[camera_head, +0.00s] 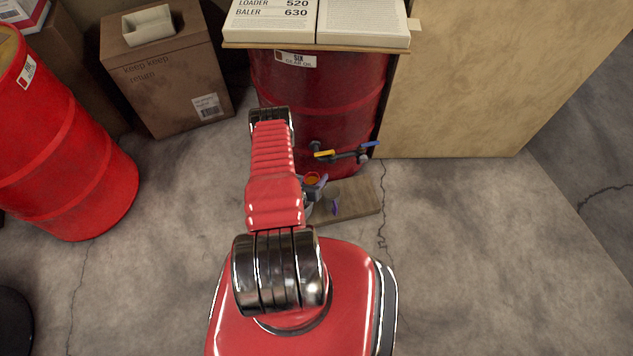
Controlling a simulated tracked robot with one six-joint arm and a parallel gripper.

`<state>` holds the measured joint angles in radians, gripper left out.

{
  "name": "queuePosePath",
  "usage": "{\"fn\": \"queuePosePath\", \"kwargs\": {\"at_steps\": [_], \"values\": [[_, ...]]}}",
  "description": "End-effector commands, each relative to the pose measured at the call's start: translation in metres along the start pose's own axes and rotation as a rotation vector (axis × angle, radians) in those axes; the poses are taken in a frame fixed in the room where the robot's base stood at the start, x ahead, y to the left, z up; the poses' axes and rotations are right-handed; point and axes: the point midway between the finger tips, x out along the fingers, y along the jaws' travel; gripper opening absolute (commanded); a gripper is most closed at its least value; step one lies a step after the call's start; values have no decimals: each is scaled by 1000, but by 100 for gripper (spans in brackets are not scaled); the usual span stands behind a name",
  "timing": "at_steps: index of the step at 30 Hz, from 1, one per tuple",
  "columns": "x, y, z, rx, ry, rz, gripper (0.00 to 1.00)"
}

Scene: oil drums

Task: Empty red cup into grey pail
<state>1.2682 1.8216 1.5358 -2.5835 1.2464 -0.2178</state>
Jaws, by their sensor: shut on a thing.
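A small red cup (312,179) shows just right of my arm, in front of the dark red drum's base. Its round mouth faces up toward the camera, and orange-brown contents seem to show inside. My gripper (315,186) is shut on the cup. Its bluish fingers are partly visible, and my red arm hides much of the gripper and the cup's lower part.
A dark red drum (320,100) has a tap with yellow and blue handles (345,154). A wooden board (357,197) lies on the floor below it. A bright red drum (65,150) and a cardboard box (170,75) stand left. The concrete floor at right is clear.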

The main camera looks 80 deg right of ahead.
Motion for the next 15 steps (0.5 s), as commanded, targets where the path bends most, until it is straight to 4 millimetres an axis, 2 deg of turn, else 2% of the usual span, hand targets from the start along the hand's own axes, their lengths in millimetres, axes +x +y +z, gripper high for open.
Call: {"fn": "queuePosePath", "kwargs": {"at_steps": [5, 15], "values": [[1, 3, 1, -22, 12, -8, 24], [-2, -2, 4, -175, 100, -67, 24]]}}
